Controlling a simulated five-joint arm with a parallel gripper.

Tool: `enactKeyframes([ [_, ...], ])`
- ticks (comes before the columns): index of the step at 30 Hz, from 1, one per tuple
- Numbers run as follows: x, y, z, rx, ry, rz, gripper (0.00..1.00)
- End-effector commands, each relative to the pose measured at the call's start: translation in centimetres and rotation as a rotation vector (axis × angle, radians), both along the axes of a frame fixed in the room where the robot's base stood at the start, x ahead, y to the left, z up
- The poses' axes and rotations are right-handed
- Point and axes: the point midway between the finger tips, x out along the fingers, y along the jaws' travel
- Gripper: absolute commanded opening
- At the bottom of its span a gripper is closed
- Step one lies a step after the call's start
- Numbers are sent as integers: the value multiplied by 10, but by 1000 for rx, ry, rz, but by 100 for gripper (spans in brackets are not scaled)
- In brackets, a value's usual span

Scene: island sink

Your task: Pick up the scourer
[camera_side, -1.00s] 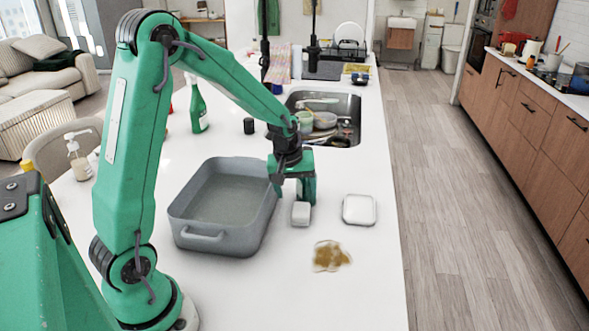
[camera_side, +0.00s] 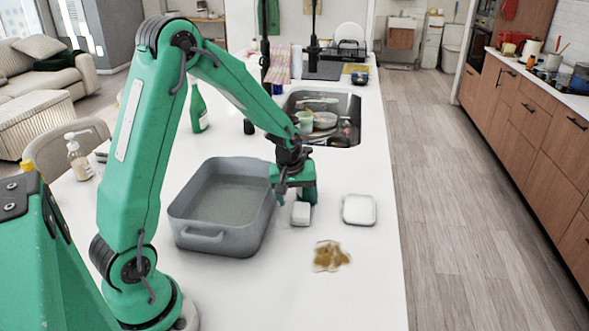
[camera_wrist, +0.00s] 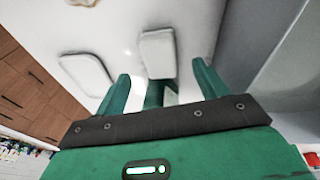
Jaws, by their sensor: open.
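A small pale block, which looks like the scourer (camera_side: 301,214), lies on the white counter just right of the grey roasting pan. It also shows in the wrist view (camera_wrist: 158,52), ahead of and between the fingertips. My gripper (camera_side: 294,194) is low over the counter, right behind the block in the side view and partly overlapping its far end. In the wrist view my gripper (camera_wrist: 160,72) has its two green fingers apart, with nothing clearly clamped. A green piece between them is too unclear to name. Contact with the block cannot be told.
The grey pan (camera_side: 182,213) stands close on the left. A white square dish (camera_side: 359,210) lies to the right, and a brown spill (camera_side: 331,256) in front. The sink (camera_side: 346,103) with dishes is behind. A green bottle (camera_side: 198,108) stands back left.

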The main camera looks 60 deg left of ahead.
Motion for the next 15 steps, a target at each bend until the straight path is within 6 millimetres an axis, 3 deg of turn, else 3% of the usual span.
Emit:
enactKeyframes([
  [15, 9, 3, -44, 0, 1, 0, 72],
])
